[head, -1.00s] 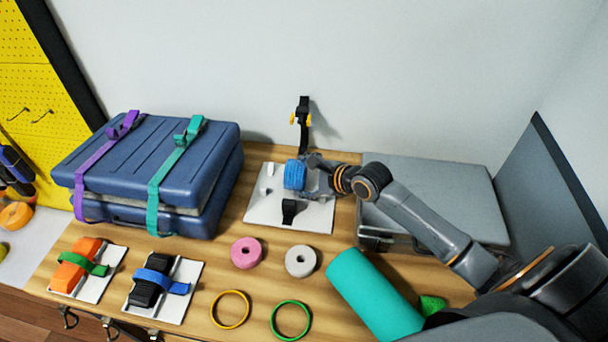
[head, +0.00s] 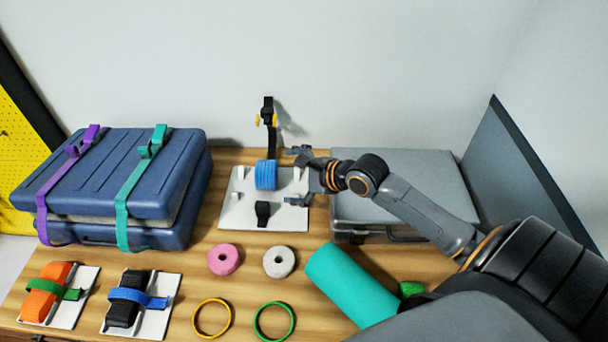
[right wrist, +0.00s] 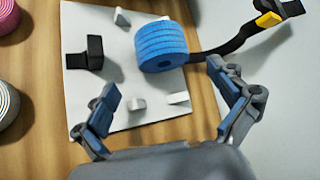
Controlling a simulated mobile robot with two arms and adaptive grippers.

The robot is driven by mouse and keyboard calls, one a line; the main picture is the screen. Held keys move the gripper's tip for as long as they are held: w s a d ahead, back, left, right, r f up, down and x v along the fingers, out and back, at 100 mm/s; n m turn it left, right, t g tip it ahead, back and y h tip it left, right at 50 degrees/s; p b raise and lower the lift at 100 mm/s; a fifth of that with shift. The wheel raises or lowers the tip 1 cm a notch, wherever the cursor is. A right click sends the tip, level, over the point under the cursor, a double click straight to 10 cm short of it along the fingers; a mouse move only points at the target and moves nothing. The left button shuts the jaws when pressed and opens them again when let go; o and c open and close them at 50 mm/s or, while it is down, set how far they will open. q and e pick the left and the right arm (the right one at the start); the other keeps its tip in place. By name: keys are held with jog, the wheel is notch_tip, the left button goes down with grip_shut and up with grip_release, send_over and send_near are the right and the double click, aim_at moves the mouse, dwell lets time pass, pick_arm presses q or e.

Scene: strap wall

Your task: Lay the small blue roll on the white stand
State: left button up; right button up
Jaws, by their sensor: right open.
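The small blue roll (head: 266,175) rests on the white stand (head: 236,214), toward its back middle, among small white posts. In the right wrist view the blue roll (right wrist: 161,46) lies on its side on the white stand (right wrist: 120,35), its end hole facing my gripper. My right gripper (head: 293,174) is open at the right side of the stand, apart from the roll. In the right wrist view my right gripper (right wrist: 165,92) has its fingers spread with nothing between the tips. My left gripper is not in view.
A black strap (head: 262,210) stands on the stand's front, and another black strap (head: 268,125) with yellow clips rises behind. A grey case (head: 400,175) is right, strapped blue cases (head: 125,180) left. Pink (head: 224,259) and white (head: 279,262) rolls and a teal roll (head: 345,285) lie in front.

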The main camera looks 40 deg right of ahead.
jog(key=shift+v, duration=2.9)
jog(key=shift+r, duration=0.15)
